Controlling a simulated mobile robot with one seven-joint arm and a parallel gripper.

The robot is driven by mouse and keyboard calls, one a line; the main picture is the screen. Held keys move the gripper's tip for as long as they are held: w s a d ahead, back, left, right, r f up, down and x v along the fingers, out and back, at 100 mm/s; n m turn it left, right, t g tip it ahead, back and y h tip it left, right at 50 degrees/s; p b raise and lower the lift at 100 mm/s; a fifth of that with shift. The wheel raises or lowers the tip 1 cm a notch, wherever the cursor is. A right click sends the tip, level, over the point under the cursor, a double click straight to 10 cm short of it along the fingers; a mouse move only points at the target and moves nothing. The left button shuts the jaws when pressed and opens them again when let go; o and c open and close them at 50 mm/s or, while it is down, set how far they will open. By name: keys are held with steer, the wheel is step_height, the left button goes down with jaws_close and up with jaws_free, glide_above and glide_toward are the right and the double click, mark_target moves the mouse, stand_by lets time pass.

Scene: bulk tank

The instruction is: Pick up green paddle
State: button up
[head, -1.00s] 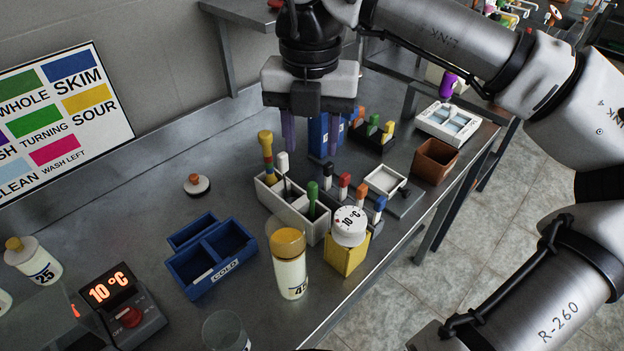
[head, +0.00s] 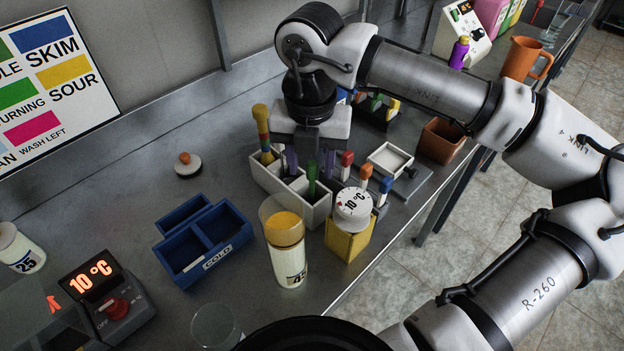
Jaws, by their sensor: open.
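The green paddle (head: 312,179) stands upright in the near part of the white divided box (head: 318,211), its green handle showing above the rim. My gripper (head: 310,166) points down over this box. It is open, with one purple finger to the left of the green handle and one to the right. The handle appears between the fingers in the picture; whether they are level with it in depth I cannot tell. The lower end of the paddle is hidden in the box. The white-topped paddle is hidden behind my gripper.
A taller multicoloured handle (head: 262,128) stands in the box's far left. Red, orange and blue handles (head: 366,172) stand close on the right.

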mark_target(312, 179)
steer(key=shift+d+f+p, duration=0.1)
steer(key=shift+f+p, duration=0.55)
steer(key=shift+f, duration=1.65)
jaws_close()
